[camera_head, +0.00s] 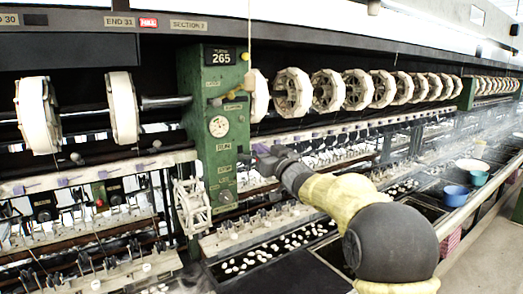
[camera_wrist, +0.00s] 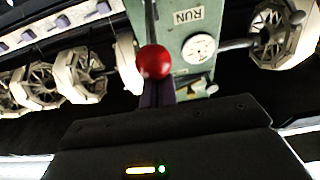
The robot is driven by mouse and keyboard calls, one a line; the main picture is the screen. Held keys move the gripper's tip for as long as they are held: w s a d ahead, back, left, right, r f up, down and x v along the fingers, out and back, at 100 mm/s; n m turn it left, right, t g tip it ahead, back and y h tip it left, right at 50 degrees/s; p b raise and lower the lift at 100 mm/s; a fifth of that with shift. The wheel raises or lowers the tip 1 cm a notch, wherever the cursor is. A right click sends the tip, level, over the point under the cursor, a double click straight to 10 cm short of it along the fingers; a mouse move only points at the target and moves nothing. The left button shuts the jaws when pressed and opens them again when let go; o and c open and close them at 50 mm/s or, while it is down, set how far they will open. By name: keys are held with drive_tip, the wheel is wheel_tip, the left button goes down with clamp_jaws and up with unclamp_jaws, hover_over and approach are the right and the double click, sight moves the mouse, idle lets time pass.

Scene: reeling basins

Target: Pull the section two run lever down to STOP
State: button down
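The green control post (camera_head: 217,130) stands left of centre in the head view, with a "265" display, a round dial and RUN and STOP labels. In the wrist view a red ball knob (camera_wrist: 154,62) on a thin rod, the run lever, lies just below and left of the RUN label (camera_wrist: 188,16). My gripper (camera_head: 264,158) is at the right side of the post. In the wrist view its dark fingers (camera_wrist: 158,93) meet the knob's lower edge in the picture. Whether they grip it is unclear. The knob is hidden in the head view.
White reels (camera_head: 293,92) line the machine behind and right of my arm. Basins with white cocoons (camera_head: 265,255) lie below the post. A blue bowl (camera_head: 455,195) and a teal bowl (camera_head: 478,177) stand at the right. Steam drifts there. The aisle at far right is clear.

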drive_tip(key=shift+f, duration=0.15)
drive_tip(key=shift+f+b, duration=1.5)
drive_tip(key=shift+f, duration=0.25)
drive_tip(key=shift+r, duration=0.15)
drive_tip(key=shift+r+p, duration=0.7)
drive_tip(key=shift+f, duration=0.1)
